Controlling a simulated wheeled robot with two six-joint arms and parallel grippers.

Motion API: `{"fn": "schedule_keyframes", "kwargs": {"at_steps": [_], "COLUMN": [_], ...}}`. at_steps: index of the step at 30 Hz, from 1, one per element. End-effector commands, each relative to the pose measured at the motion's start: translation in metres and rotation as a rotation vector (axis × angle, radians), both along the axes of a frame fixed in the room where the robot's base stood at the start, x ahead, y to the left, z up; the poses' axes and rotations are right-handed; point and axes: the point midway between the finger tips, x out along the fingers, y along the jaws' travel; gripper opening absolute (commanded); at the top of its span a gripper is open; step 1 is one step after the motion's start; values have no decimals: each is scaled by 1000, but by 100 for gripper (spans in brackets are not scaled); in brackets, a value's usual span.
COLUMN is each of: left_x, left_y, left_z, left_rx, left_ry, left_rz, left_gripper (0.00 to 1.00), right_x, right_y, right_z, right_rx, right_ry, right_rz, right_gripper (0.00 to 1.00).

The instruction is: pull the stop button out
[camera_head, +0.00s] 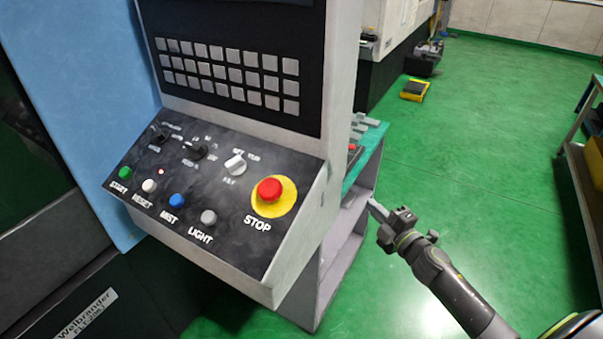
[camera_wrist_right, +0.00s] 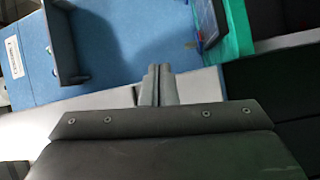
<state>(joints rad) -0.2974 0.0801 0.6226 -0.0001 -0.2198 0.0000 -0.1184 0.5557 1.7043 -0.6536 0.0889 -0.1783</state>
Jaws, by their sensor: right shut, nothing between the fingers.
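The stop button is a red mushroom knob (camera_head: 269,189) on a yellow disc (camera_head: 287,203), with the word STOP below it. It sits at the right end of the sloped black control panel (camera_head: 228,198) in the head view. My right gripper (camera_head: 373,203) is to the right of the panel, apart from the button and lower in the picture. Its fingers are together and hold nothing; they also show in the right wrist view (camera_wrist_right: 159,84). The button cannot be made out in the right wrist view. My left gripper is not in view.
The panel also carries a green START button (camera_head: 125,173), white, blue and grey buttons, and knobs. A grey keypad (camera_head: 228,72) stands above. A shelf cart with a teal top (camera_head: 372,141) stands behind the panel's right side. Green floor (camera_head: 480,140) is open to the right.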

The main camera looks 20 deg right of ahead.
Motion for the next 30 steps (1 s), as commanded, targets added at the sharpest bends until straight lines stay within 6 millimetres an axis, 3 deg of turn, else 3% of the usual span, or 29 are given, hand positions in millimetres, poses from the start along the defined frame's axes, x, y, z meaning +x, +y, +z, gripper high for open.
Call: {"fn": "schedule_keyframes", "kwargs": {"at_steps": [1, 3, 6, 9, 13, 18, 24, 30], "left_x": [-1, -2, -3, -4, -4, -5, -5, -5], "left_y": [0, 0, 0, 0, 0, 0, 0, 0], "left_z": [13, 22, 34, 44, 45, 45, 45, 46], "left_rx": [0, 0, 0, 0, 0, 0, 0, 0], "left_ry": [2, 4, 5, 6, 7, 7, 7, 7], "left_rz": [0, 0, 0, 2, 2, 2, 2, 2], "left_gripper": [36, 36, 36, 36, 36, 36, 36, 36], "right_x": [2, -3, -26, -63, -85, -90, -88, -88], "right_y": [19, 48, 96, 151, 176, 165, 145, 141], "right_z": [61, 126, 210, 269, 267, 244, 231, 229], "right_rx": [-95, -228, -449, -786, -1177, -1548, -1751, -1779], "right_ry": [-99, -226, -421, -634, -739, -721, -660, -647], "right_rz": [73, 167, 316, 532, 769, 987, 1107, 1125], "right_gripper": [0, 0, 0, 0, 0, 0, 0, 0]}}
